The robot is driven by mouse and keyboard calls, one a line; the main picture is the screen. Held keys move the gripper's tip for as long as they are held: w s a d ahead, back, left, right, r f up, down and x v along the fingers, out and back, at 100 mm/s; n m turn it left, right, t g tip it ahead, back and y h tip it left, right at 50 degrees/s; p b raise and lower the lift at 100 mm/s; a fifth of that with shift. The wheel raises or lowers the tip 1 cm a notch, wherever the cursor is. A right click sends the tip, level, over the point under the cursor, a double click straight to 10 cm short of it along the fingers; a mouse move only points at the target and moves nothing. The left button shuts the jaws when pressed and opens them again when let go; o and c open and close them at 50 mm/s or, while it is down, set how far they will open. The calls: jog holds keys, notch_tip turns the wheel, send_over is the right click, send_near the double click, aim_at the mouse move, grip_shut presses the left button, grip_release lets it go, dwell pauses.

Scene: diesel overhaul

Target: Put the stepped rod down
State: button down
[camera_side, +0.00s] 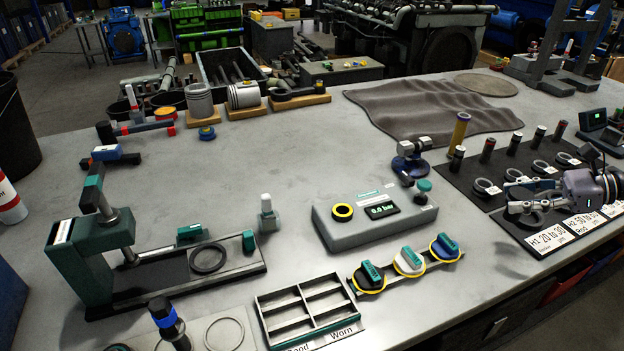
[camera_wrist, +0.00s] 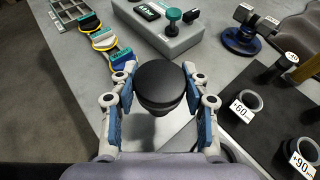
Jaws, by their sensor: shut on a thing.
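The stepped rod (camera_wrist: 160,80) shows in the wrist view as a dark, round end facing the camera, with a narrower part just below it. My gripper (camera_wrist: 158,108) is shut on it, with a blue pad on each side. In the side view my gripper (camera_side: 521,197) is at the right, over the dark mat with rings and label cards. The rod cannot be made out clearly there. Its lower end is hidden in the wrist view, so I cannot tell whether it touches anything.
The dark mat (camera_side: 473,188) holds rings and upright rods with coloured tops. A grey gauge box (camera_side: 345,236) and a blue-based stand (camera_side: 411,163) are left of my gripper. A row of coloured discs (camera_side: 409,262) lies in front of the box. Bare table shows further back left.

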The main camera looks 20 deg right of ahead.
jog(key=r+v, duration=0.1)
jog(key=v, duration=0.5)
jog(key=w+a, duration=0.5)
jog(key=w, duration=0.4)
jog(key=w+a, duration=0.4)
jog(key=w, duration=0.5)
jog(key=w+a, duration=0.5)
jog(key=w, duration=0.4)
jog(key=w+a, duration=0.8)
jog(key=a, duration=0.5)
jog(key=shift+m+t+h, duration=0.3)
jog(key=shift+m, duration=0.1)
jog(key=a+f, duration=0.2)
jog(key=a, duration=0.1)
jog(key=w+a+f, duration=0.1)
jog(key=a+f, duration=0.1)
jog(key=a, duration=0.2)
jog(key=w+a+f, duration=0.1)
jog(key=a+f, duration=0.1)
jog(key=a, duration=0.2)
jog(key=shift+w+a+f, duration=0.1)
jog(key=shift+w+a, duration=0.05)
jog(key=shift+f, duration=1.95)
jog(key=shift+f, duration=0.1)
